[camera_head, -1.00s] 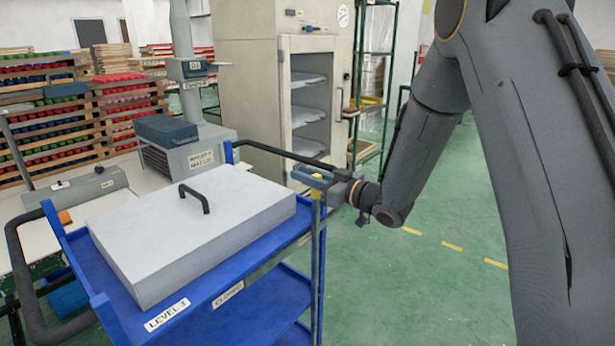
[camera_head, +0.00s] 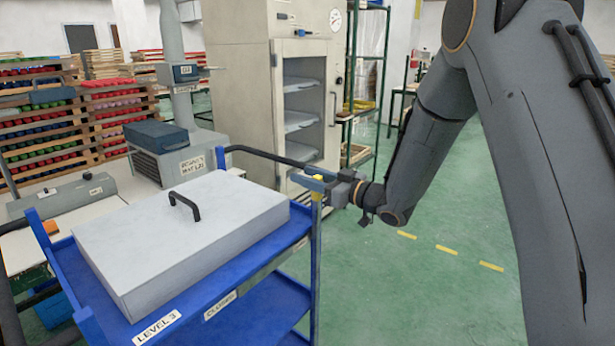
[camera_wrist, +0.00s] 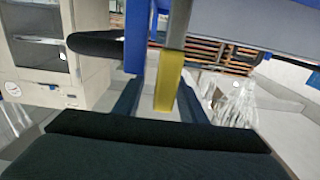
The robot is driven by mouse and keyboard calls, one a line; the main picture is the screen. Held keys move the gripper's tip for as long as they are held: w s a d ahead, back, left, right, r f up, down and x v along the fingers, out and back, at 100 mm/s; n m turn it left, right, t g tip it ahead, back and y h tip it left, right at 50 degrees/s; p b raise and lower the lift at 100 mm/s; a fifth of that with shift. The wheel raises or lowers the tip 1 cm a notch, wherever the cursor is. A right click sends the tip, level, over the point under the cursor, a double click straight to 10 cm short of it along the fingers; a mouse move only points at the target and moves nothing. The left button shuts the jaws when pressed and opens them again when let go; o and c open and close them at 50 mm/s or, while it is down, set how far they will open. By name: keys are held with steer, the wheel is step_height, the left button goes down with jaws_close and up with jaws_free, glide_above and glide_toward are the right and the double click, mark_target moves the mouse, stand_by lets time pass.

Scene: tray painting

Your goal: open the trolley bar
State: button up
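The blue trolley (camera_head: 262,325) stands at left centre, with a "CLOSED" label (camera_head: 220,305) on its near side. Its upright bar (camera_head: 316,228) is at the right corner and has a yellow top (camera_head: 317,195). My gripper (camera_head: 318,184) is at the top of this bar, coming from the right. In the wrist view the yellow top (camera_wrist: 168,82) lies between the two fingers of my gripper (camera_wrist: 162,95). A gap shows on its left side, while the right finger is very close or touching. The contact faces are partly hidden.
A grey-white lidded box (camera_head: 185,240) with a black handle lies on the trolley's top. A black push handle (camera_head: 275,158) runs behind the bar. A beige cabinet (camera_head: 240,90) with shelves stands behind. Green floor (camera_head: 440,290) is free to the right.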

mark_target(322, 180)
steer(key=b+v, duration=0.1)
steer(key=v, duration=0.6)
steer(key=shift+d, duration=0.25)
steer(key=shift+s, duration=0.1)
steer(key=shift+d, duration=0.1)
